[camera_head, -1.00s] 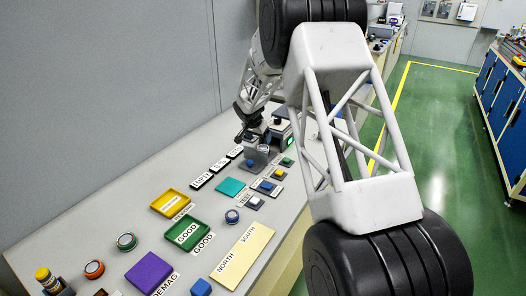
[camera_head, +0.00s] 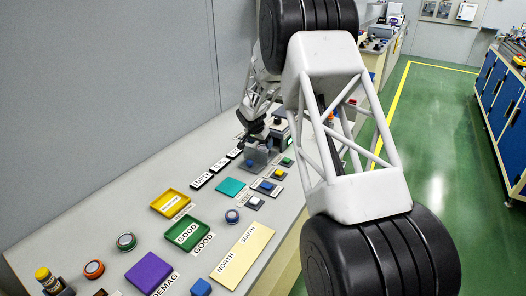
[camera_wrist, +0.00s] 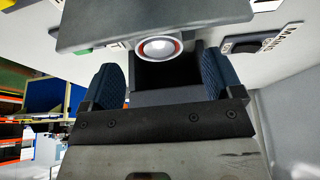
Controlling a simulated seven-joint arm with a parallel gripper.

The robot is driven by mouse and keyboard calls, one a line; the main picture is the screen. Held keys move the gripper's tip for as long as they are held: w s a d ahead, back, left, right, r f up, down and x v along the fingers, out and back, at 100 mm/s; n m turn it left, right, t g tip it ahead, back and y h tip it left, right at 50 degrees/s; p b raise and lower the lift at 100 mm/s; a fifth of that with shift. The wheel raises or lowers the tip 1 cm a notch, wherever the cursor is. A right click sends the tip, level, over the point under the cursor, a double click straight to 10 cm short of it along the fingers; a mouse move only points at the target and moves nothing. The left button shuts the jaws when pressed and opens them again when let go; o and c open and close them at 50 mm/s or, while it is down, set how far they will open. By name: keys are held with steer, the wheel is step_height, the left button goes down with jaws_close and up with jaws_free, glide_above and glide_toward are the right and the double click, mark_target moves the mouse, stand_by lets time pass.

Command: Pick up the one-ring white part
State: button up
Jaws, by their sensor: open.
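In the wrist view, a round white part (camera_wrist: 158,47) with one red ring around it sits near the top centre. It lies between and just beyond the fingertips of my gripper (camera_wrist: 160,70). The two blue textured fingers are spread apart, with a dark gap between them. I cannot tell whether either finger touches the part. In the head view my gripper (camera_head: 251,133) is far down the bench, low by a grey block-like stand (camera_head: 257,157). The white part cannot be made out there.
A grey plate (camera_wrist: 130,27) crosses the top of the wrist view close to the part. A dark labelled block (camera_wrist: 240,45) is to the right. On the bench are a green tray (camera_head: 187,234), a yellow tray (camera_head: 170,202) and a teal pad (camera_head: 230,187). The aisle floor is clear.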

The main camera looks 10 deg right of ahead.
mark_target(263, 147)
steer(key=shift+x, duration=2)
steer(key=shift+r, duration=0.1)
steer(key=c, duration=1.2)
steer(key=shift+r, duration=5)
